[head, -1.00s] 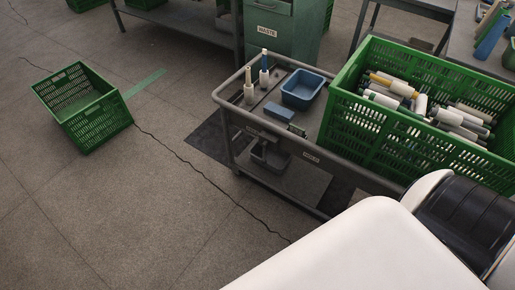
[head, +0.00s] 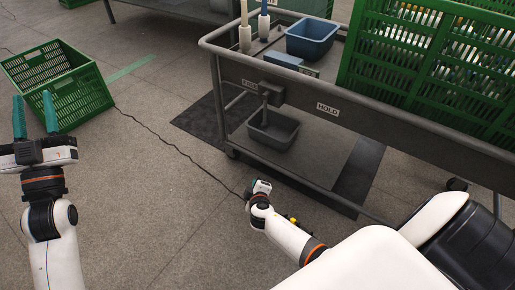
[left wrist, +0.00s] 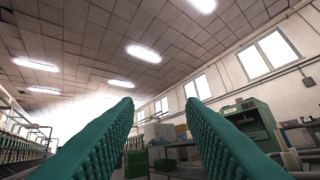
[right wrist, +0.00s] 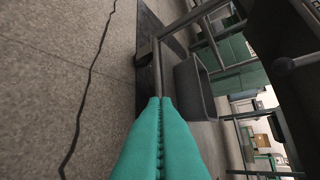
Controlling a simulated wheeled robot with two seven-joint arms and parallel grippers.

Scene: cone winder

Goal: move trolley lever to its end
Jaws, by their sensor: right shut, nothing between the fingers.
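The grey trolley (head: 420,133) stands right of centre in the head view. A dark lever (head: 264,113) hangs from a housing on its near side rail, close to the FREE label (head: 250,84); the HOLD label (head: 327,109) is further right. In the right wrist view a grey rod with a round end (right wrist: 284,66), seemingly the lever, shows at the right, apart from my fingers. My right gripper (head: 250,190) is low in front of the trolley, below the lever; its teal fingers (right wrist: 161,103) are shut and empty. My left gripper (head: 34,112) is open and empty, fingers up, at the far left.
A grey bin (head: 272,132) sits on the trolley's lower shelf. On top are a blue tub (head: 312,37), upright spindles (head: 245,38) and a large green crate (head: 430,62). Another green crate (head: 80,97) is on the floor behind my left gripper.

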